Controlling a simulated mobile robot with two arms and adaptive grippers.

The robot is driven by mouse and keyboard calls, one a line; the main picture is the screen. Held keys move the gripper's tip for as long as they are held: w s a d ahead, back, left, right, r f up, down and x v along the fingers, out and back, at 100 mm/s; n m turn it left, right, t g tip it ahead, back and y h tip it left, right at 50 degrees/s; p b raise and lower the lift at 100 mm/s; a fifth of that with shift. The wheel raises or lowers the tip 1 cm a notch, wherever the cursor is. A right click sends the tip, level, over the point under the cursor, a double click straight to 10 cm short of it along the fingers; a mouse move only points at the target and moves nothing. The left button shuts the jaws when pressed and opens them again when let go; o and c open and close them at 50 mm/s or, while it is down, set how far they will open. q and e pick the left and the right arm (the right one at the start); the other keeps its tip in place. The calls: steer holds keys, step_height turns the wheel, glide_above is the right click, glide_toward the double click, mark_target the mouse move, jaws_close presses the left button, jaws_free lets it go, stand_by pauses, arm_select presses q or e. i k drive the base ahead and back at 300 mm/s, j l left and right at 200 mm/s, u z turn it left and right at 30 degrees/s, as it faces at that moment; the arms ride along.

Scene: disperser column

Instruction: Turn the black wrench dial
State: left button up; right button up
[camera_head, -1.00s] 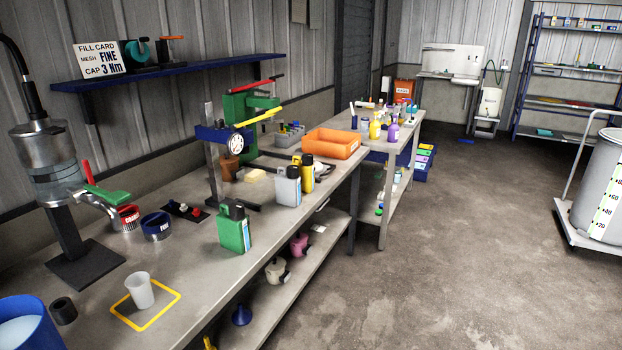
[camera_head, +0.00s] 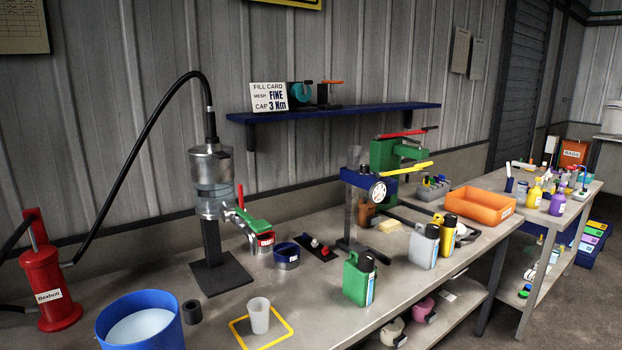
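No part clearly readable as a black wrench dial stands out. On the blue wall shelf (camera_head: 350,112) are two small dark devices, too small to read. One has a teal round part (camera_head: 300,93); the other is black with an orange bar on top (camera_head: 324,93). Beside them a white card (camera_head: 269,97) reads "FILL CARD, MESH FINE, CAP 3 Nm". A round white-faced gauge (camera_head: 377,191) sits on the blue and green bench press (camera_head: 399,155). Neither of my grippers is in view.
The metal bench holds a disperser column (camera_head: 212,182) with a green lever, a blue tub (camera_head: 141,322), a red pump (camera_head: 48,278), a white cup (camera_head: 259,315), a green bottle (camera_head: 358,278) and an orange bin (camera_head: 479,206). Floor shows at the lower right.

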mark_target(364, 168)
steer(key=i+l+u, duration=0.15)
steer(key=l+u, duration=0.2)
steer(key=i+l+u, duration=0.15)
steer(key=l+u, duration=0.55)
steer(key=i+l+u, duration=0.1)
steer(key=l+u, duration=0.25)
steer(key=l, duration=0.65)
steer(key=l+u, duration=0.15)
steer(key=l, duration=0.5)
steer(key=k+l, duration=0.1)
steer(key=l, duration=0.55)
steer(key=l+u, duration=0.15)
steer(key=l, duration=0.45)
steer(key=k+l, duration=0.15)
steer(key=l, duration=0.5)
steer(key=k+l+u, duration=0.15)
steer(key=l, duration=0.5)
steer(key=i, duration=0.05)
